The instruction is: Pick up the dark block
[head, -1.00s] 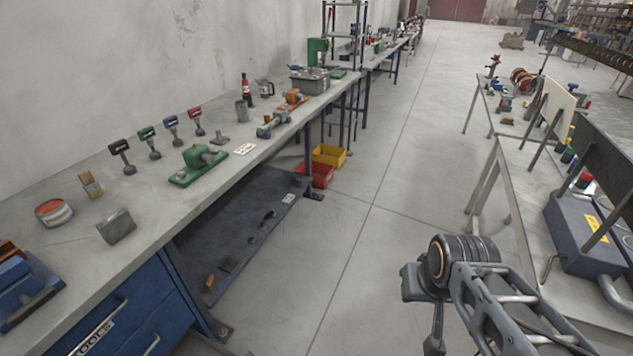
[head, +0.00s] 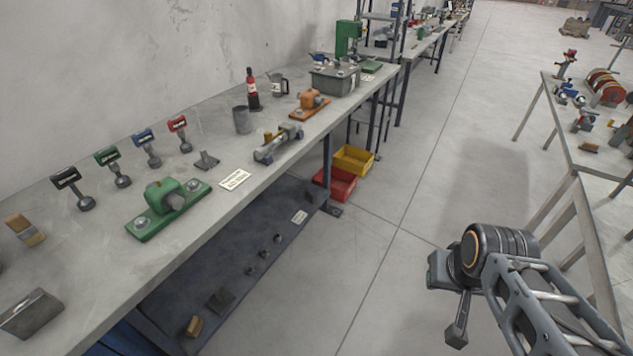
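A dark grey block (head: 30,314) with a sloped face sits on the near left of the workbench. A flat dark square block (head: 221,299) lies on the low dark shelf under the bench, close to a small tan block (head: 194,326). I cannot tell which of the two the task means. My gripper (head: 452,300) is at the end of my arm at lower right, over the floor and well apart from both. Its fingers are too unclear to tell whether they are open.
The workbench (head: 95,285) runs along the left wall. It carries a green tool (head: 167,205), several small upright signs, a grey cup (head: 242,120) and a brush (head: 25,229). Red (head: 335,184) and yellow (head: 353,159) bins stand on the floor. The aisle (head: 400,260) is clear.

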